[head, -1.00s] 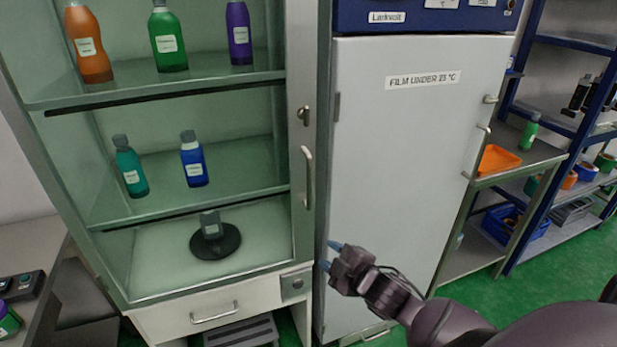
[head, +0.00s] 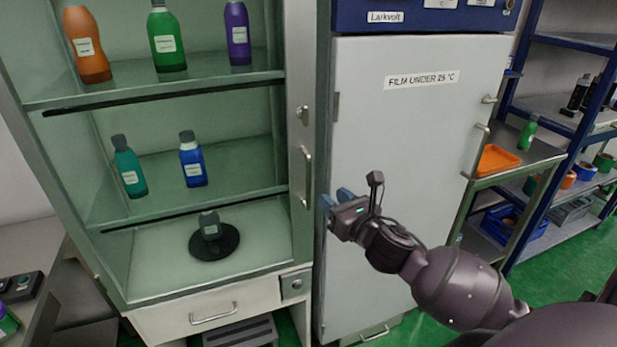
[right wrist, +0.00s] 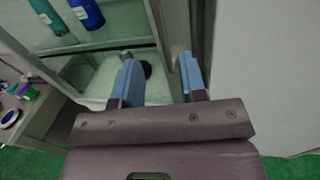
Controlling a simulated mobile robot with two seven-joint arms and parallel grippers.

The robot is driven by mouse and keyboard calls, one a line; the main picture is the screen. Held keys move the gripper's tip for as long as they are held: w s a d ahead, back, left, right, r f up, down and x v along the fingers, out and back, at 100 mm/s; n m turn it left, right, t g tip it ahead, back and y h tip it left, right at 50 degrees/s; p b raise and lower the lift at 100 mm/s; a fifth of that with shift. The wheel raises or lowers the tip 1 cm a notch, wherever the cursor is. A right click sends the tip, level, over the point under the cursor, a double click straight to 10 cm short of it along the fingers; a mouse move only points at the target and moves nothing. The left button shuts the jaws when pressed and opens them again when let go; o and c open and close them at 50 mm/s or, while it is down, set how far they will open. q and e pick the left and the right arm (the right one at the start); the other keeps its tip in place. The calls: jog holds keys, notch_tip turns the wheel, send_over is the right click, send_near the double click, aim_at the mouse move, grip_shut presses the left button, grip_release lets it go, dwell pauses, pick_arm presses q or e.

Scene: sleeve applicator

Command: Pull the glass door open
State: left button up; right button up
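The glass door (head: 300,80) of the tall cabinet appears closed, with bottles showing behind the glass. Its vertical metal handle (head: 307,178) is on the door's right frame, below a small lock. My right gripper (head: 335,202) is just right of the handle's lower end in the head view, in front of the white fridge and apparently not touching the handle. In the right wrist view, the gripper's blue fingers (right wrist: 160,82) are apart with nothing between them, pointing toward the door's edge. My left gripper is not in view.
The white fridge (head: 420,130) stands close beside the cabinet on the right. A drawer (head: 215,308) is below the door. A side table with an orange tray (head: 497,160) and blue shelving are further right.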

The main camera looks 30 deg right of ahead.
aim_at(310, 179)
jog(key=shift+n, duration=0.3)
jog(key=w, duration=0.5)
jog(key=w+p, duration=0.1)
jog(key=w, duration=0.5)
jog(key=shift+d, duration=0.2)
jog(key=shift+s, duration=0.1)
jog(key=shift+c, duration=0.4)
grip_shut()
